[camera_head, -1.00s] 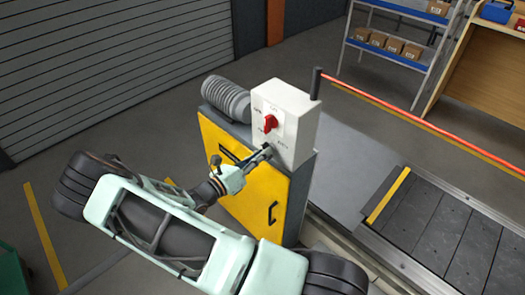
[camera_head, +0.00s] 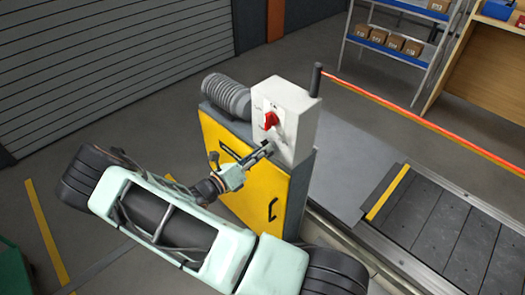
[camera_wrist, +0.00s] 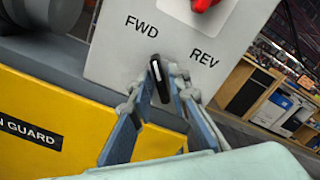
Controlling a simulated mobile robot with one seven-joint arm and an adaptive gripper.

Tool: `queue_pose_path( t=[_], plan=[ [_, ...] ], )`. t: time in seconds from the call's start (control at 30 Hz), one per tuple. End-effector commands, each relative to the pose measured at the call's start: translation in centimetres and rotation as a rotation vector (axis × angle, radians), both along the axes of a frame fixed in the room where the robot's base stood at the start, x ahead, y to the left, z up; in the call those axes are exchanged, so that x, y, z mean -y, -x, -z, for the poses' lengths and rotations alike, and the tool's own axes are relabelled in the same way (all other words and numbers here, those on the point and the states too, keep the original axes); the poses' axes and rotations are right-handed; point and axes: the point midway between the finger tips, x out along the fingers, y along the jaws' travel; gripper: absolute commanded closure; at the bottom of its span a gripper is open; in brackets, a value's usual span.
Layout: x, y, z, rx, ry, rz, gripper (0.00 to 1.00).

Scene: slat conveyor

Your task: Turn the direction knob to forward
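The direction knob (camera_wrist: 161,78) is a narrow black handle with a white mark, on the white control box (camera_head: 297,139). In the wrist view it sits below the FWD and REV labels. Its marked end leans up and left, toward the FWD side. My gripper (camera_wrist: 163,75) has one finger on each side of the knob, with narrow gaps showing; contact at the tips is hard to judge. In the head view my gripper (camera_head: 268,149) is at the box's lower front, and its fingers hide most of the knob.
A red knob (camera_head: 271,120) is just above on the same box. A yellow cabinet (camera_head: 237,186) with a black handle stands below. A grey ribbed motor (camera_head: 227,95) is at left. The slat conveyor (camera_head: 440,232) runs to the right, with a dark post (camera_head: 316,80) behind the box.

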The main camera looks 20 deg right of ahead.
Motion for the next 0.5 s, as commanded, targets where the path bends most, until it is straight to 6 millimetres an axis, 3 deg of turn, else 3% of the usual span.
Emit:
queue_pose_path(
  t=[0.33,0.5],
  plan=[
    [-0.1,0.0,0.0,0.002,-0.001,0.0,0.73],
    [-1.6,0.4,0.0,0.004,-0.002,-0.004,0.73]
  ],
)
